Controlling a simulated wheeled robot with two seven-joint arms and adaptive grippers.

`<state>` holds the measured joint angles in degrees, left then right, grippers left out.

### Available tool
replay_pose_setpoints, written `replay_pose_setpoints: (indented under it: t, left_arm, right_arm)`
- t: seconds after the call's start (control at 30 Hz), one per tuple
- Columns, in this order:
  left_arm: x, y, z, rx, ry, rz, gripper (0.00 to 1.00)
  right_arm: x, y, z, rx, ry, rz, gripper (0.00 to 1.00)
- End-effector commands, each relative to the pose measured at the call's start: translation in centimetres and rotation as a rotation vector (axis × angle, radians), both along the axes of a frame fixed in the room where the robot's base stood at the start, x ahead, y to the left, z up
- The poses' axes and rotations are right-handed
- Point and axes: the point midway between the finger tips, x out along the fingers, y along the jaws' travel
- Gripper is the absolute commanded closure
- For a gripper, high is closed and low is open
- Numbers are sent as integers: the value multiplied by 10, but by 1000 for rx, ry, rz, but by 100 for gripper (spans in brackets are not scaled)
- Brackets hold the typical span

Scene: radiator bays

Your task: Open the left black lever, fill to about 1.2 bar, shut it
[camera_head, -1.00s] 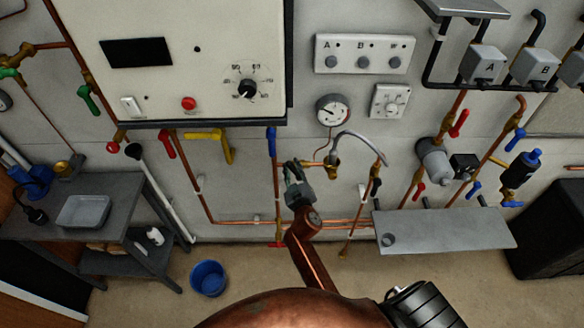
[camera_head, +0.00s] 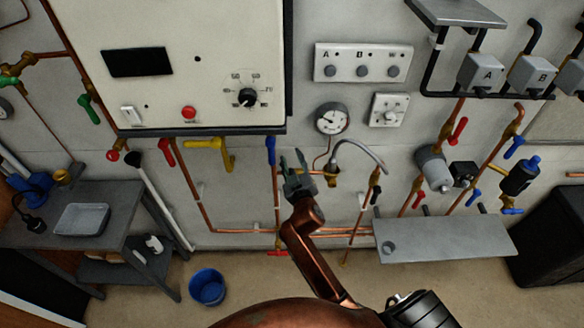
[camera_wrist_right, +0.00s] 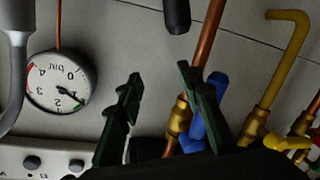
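My right gripper (camera_head: 292,163) is open and empty, in front of the wall left of the brass fitting (camera_head: 333,172) where the grey hose (camera_head: 358,146) starts. In the right wrist view its two fingers (camera_wrist_right: 160,72) stand apart. A black handle (camera_wrist_right: 177,14), likely the left black lever, shows beyond the fingertips, apart from them; in the head view I cannot make it out behind the gripper. Another black lever (camera_head: 376,195) hangs at the hose's right end. My left gripper is not in view.
A blue lever (camera_head: 271,150) on a copper pipe is close left of the gripper, with a yellow lever (camera_head: 226,155) farther left. The boiler (camera_head: 170,90) overhangs above. A grey shelf (camera_head: 445,236) juts out at lower right. A blue bucket (camera_head: 207,287) stands on the floor.

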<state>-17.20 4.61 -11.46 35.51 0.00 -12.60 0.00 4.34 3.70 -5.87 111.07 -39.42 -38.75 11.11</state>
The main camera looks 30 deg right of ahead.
Motion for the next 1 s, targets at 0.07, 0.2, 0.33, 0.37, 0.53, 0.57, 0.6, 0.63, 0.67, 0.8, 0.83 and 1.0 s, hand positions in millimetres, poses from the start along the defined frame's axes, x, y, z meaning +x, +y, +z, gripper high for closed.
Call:
replay_pose_setpoints:
  t: [0.07, 0.2, 0.33, 0.37, 0.53, 0.57, 0.6, 0.63, 0.67, 0.8, 0.83, 1.0]
  left_arm:
    - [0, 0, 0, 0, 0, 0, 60]
    - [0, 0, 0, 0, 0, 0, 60]
    - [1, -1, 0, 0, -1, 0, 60]
    - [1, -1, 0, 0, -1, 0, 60]
    - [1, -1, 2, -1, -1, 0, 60]
    - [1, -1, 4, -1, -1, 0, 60]
    - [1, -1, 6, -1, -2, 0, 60]
    - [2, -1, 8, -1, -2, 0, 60]
    - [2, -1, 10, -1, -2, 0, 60]
    - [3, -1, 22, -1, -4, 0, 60]
    - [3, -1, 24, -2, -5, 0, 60]
    - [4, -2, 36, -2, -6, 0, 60]
  right_arm:
    - [0, 0, 6, 0, 0, 1, 66]
    - [0, 1, 9, 0, 2, 1, 66]
    - [0, 1, 9, 0, 2, 1, 66]
    - [0, 1, 9, 0, 2, 1, 66]
    - [-6, -6, 4, 56, -8, 6, 77]
    - [-9, -10, 1, 89, -15, 10, 79]
    - [-15, -15, -3, 151, -26, 16, 82]
    - [-21, -20, -7, 207, -35, 21, 84]
    - [-27, -25, -11, 274, -46, 29, 86]
    - [-66, -47, -28, 670, -93, 62, 95]
    - [-75, -51, -31, 763, -99, 66, 97]
    - [-123, -62, -39, 1254, -112, 65, 100]
